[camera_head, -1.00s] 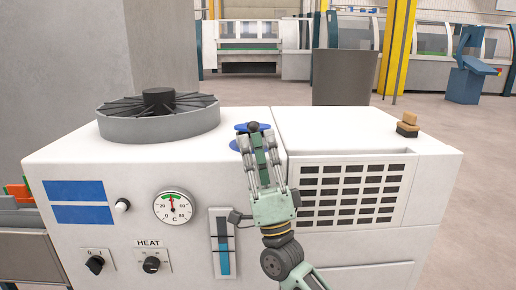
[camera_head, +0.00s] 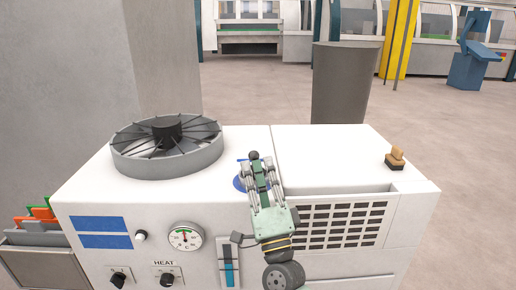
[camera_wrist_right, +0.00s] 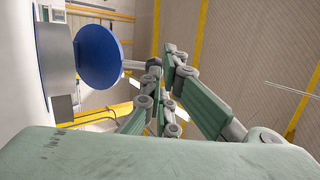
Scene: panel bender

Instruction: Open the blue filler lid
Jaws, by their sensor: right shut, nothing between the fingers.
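The blue filler lid (camera_head: 239,183) is on top of the white machine, partly hidden behind my right gripper in the head view. In the right wrist view the lid is a blue round disc (camera_wrist_right: 98,57) beside a grey cylindrical neck (camera_wrist_right: 56,60). A short pale rod reaches from the disc toward my fingers. I cannot tell how far the lid is raised. My right gripper (camera_head: 255,158) is shut and empty, its fingertips close by the lid; contact is unclear. My left gripper is out of view.
A round grey fan housing (camera_head: 168,148) stands left of the lid on the machine top (camera_head: 330,155). A small brown and black part (camera_head: 395,159) sits at the right edge. The front has a gauge (camera_head: 186,237), knobs and a vent grille. A dark grey bin (camera_head: 345,85) stands behind.

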